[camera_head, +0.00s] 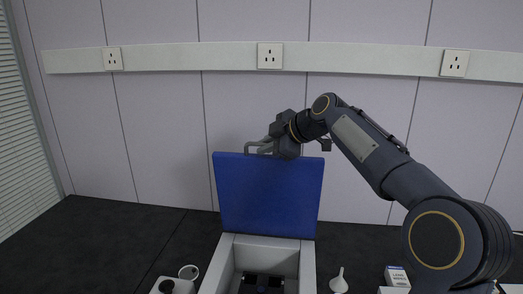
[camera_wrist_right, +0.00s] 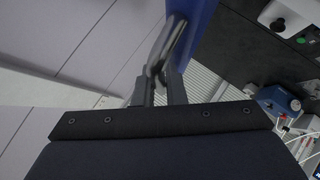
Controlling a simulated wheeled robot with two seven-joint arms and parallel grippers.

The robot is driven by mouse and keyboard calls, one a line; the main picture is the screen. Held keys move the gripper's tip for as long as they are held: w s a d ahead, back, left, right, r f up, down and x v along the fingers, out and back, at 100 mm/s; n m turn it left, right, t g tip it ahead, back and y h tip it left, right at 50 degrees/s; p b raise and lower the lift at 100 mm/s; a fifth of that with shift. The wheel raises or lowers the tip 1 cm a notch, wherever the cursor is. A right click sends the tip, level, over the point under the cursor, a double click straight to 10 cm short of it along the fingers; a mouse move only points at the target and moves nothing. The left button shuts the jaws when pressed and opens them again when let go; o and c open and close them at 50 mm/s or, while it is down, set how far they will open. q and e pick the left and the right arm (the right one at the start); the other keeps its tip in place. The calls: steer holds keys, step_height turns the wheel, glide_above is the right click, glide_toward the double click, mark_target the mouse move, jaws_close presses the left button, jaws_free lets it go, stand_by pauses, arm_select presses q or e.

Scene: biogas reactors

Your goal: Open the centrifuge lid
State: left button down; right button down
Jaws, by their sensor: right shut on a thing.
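The centrifuge (camera_head: 228,270) is a pale box at the bottom middle of the head view, with its dark inside showing. Its blue lid (camera_head: 268,195) stands raised, close to upright, at the back of the box. The lid also shows as a blue edge in the wrist view (camera_wrist_right: 203,22). A grey lid handle (camera_head: 252,146) is at the lid's top edge; it shows in the wrist view (camera_wrist_right: 165,48) too. My right gripper (camera_head: 266,146) is shut on this handle, its two fingers (camera_wrist_right: 160,88) around it. My left gripper is in neither view.
A panelled wall with sockets (camera_head: 270,56) rises behind. The dark surface left of the centrifuge is mostly clear.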

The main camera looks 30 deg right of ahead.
steer(key=w+d+g+p, duration=0.1)
steer(key=w+d+p, duration=0.2)
steer(key=w+p, duration=0.1)
steer(key=shift+w+d+m, duration=0.2)
steer(key=shift+w+m, duration=0.1)
steer(key=shift+w, duration=0.3)
steer(key=shift+r, duration=0.1)
steer(key=c, duration=1.5)
jaws_free()
steer(key=shift+c, duration=0.2)
steer(key=shift+o, duration=0.2)
steer(key=shift+s, duration=0.1)
steer(key=b+v, duration=0.1)
steer(key=v, duration=0.7)
